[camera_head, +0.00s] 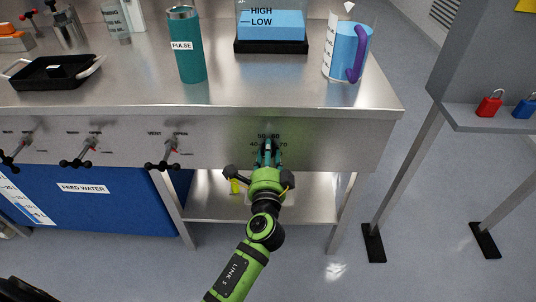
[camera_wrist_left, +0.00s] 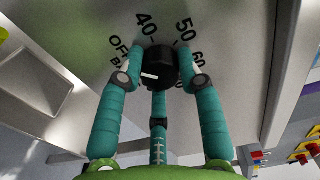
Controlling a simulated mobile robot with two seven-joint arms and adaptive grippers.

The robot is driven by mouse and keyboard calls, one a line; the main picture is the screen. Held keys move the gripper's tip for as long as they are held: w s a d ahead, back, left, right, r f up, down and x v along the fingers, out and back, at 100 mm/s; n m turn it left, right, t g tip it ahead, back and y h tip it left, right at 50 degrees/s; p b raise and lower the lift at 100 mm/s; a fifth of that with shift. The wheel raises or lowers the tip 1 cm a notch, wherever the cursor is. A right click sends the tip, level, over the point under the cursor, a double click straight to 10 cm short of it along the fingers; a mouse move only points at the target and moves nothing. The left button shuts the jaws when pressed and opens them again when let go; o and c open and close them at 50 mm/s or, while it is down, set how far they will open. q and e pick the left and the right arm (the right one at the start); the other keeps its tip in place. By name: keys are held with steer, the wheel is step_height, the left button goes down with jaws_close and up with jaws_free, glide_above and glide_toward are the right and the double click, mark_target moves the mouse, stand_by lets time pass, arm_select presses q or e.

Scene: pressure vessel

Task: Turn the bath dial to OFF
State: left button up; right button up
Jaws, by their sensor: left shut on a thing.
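The bath dial (camera_wrist_left: 161,62) is a round black knob on the steel front panel, with a short white mark on its face. Around it are printed OFF at the upper left, 40 and 50 at the top and 60 at the right. My left gripper (camera_head: 267,152) is at the dial on the right part of the panel, hiding the knob in the head view. In the left wrist view its teal fingers are shut around the knob, one on each side and one below. I cannot tell exactly which label the white mark meets. My right gripper is not in view.
Black valve handles (camera_head: 78,151) line the panel to the left. Above, the steel bench (camera_head: 140,80) bears a teal PULSE flask (camera_head: 188,55), a blue water bath (camera_head: 271,25), a purple-handled jug (camera_head: 348,52) and a black tray (camera_head: 48,72). A lower shelf (camera_head: 300,200) is below.

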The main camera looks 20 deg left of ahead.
arm_select(q)
steer(key=shift+d, duration=0.2)
steer(key=o, duration=1.1)
steer(key=shift+o, duration=0.2)
steer(key=shift+a, duration=0.1)
steer(key=v, duration=1.2)
